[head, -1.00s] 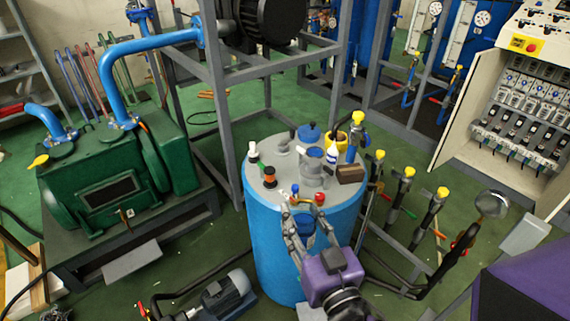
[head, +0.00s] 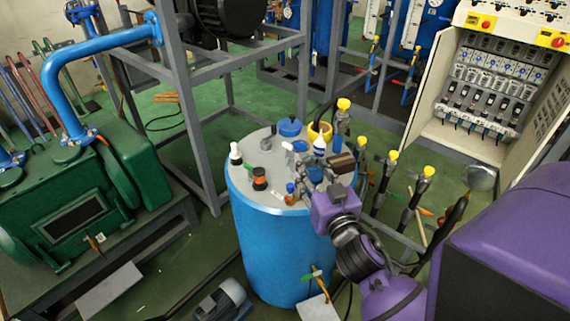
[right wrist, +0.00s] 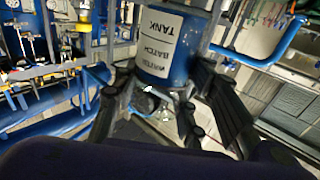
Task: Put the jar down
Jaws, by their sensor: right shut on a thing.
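My right gripper (head: 312,174), with a purple body, is over the near right part of the grey top of a blue drum (head: 275,235). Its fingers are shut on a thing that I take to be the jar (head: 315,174). Only a small blue patch of it shows between the fingers. I cannot tell whether it touches the drum top. My left gripper is not in view.
Yellow-capped valves (head: 428,172) stand to the right.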

